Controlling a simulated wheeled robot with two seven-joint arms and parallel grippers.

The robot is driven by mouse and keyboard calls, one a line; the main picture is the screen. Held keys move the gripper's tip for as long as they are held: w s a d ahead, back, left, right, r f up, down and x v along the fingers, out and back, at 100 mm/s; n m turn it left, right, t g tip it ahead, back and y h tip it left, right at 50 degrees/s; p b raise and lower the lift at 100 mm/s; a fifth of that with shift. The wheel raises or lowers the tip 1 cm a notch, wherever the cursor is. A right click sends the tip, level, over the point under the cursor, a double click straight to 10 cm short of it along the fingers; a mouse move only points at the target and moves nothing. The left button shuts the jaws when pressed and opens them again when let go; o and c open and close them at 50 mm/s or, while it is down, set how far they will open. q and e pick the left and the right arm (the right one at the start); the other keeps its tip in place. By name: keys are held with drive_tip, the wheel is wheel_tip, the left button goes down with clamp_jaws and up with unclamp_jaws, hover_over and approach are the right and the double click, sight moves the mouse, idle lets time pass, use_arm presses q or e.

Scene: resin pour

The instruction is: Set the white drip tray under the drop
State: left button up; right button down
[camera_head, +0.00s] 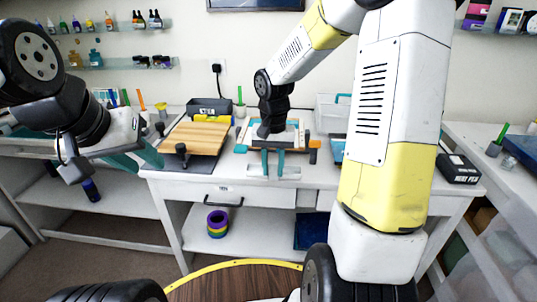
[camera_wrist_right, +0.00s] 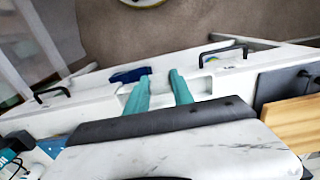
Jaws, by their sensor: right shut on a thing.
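The white drip tray (camera_head: 288,171) is a shallow, pale piece at the front edge of the middle table. It also shows in the right wrist view (camera_wrist_right: 204,84). My right gripper (camera_head: 272,163) comes down from above, and its two teal fingers (camera_wrist_right: 160,88) are shut on the tray. The fingers hide part of the tray. No drop can be made out. My left gripper (camera_head: 142,158) is open and empty, left of the table.
A wooden board (camera_head: 195,137) lies left of the tray. A black box (camera_head: 458,169) stands at the table's right end. A drawer with a dark handle (camera_head: 223,201) is below the table's front edge. Coloured rolls (camera_head: 217,224) stand on the lower shelf.

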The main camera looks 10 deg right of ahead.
drive_tip(key=w+d, duration=0.1)
drive_tip(key=w, duration=0.1)
drive_tip(key=w+d, duration=0.1)
drive_tip(key=w, duration=0.2)
drive_tip(key=w+d, duration=0.1)
drive_tip(key=w, duration=0.1)
drive_tip(key=shift+w+f, duration=0.2)
drive_tip(key=shift+f, duration=1.95)
drive_tip(key=shift+f, duration=0.1)
drive_tip(key=c, duration=1.1)
unclamp_jaws()
